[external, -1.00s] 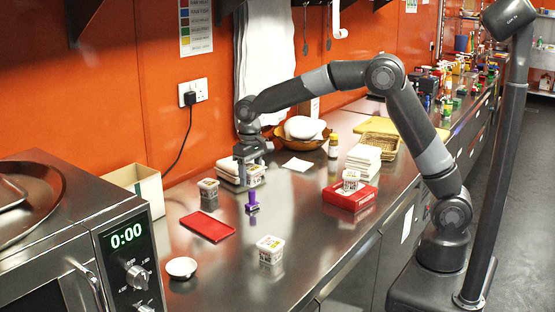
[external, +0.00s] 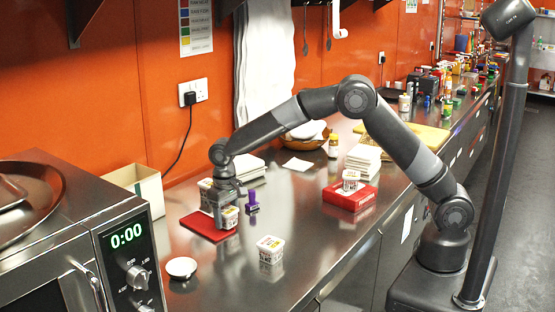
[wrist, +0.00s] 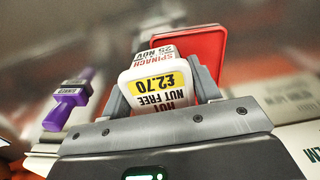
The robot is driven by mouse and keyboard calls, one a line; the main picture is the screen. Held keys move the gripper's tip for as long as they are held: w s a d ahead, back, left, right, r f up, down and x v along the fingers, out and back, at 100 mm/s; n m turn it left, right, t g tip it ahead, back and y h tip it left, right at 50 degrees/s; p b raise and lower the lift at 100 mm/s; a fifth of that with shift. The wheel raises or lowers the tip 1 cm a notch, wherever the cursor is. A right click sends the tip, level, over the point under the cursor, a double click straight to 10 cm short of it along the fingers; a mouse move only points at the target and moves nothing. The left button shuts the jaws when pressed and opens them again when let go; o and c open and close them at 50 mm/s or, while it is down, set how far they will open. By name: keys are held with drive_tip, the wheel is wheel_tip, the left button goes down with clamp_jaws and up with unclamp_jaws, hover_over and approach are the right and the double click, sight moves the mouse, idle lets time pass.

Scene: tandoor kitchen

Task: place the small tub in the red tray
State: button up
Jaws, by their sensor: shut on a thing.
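My gripper (external: 222,212) is shut on a small tub (external: 231,213), at the right part of the red tray (external: 200,228). In the wrist view the tub (wrist: 157,82) sits between both fingers, with a white lid and a label reading "SPINACH", "NUT FREE" and "£2.70". The red tray (wrist: 207,45) shows just beyond it. I cannot tell whether the tub touches the tray. The tray is flat and lies on the steel counter; my gripper and the tub hide part of it.
A similar tub (external: 270,246) stands in front, another (external: 350,177) on a red box (external: 349,198), and one behind my gripper is partly hidden. A purple stamp-like thing (external: 252,203) stands right of the tray. A white bowl (external: 181,267) is in front. The front counter is mostly clear.

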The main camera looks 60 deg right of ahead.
drive_tip(key=shift+f, duration=0.15)
drive_tip(key=o, duration=1.1)
drive_tip(key=shift+f, duration=0.1)
drive_tip(key=shift+c, duration=0.2)
